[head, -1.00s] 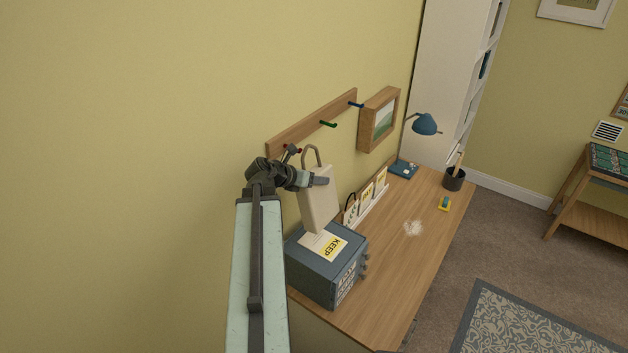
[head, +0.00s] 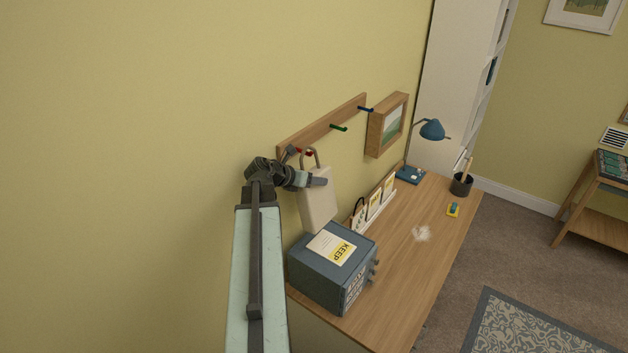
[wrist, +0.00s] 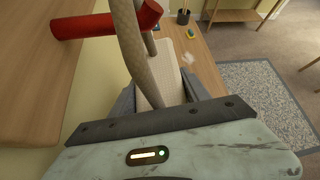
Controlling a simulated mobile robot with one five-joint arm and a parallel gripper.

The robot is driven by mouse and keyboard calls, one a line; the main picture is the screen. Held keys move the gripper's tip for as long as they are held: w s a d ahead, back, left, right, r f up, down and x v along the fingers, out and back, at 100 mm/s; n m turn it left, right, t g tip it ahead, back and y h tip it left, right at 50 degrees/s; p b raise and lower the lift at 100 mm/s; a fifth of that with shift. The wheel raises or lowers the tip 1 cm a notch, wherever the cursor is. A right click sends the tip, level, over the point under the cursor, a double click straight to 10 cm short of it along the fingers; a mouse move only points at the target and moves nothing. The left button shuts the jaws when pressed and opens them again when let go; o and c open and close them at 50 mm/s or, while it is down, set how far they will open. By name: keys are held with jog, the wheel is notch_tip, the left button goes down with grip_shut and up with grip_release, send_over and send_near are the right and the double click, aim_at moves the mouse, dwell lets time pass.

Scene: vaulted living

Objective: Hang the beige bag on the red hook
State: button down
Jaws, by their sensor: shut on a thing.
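The beige bag (head: 318,207) hangs upright from my gripper (head: 314,181), which is shut on its upper part, above the safe. In the wrist view the bag (wrist: 176,70) lies between my fingers, with its strap handle (wrist: 128,45) rising in front. The red hook (head: 309,153) is on the wooden wall rail (head: 335,123), level with the top of the handle loop. In the wrist view the red hook (wrist: 80,26) passes behind the near strap and its end shows to the right of it. I cannot tell whether the handle rests on the hook.
Green (head: 339,128) and blue (head: 366,109) hooks sit farther along the rail, near a framed picture (head: 387,124). A dark blue safe (head: 320,285) stands below the bag on the wooden desk (head: 400,260). A card rack (head: 372,209) stands along the wall.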

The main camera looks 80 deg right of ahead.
jog(key=shift+w+d, duration=0.15)
jog(key=shift+w, duration=0.05)
jog(key=shift+c, duration=2.2)
grip_release()
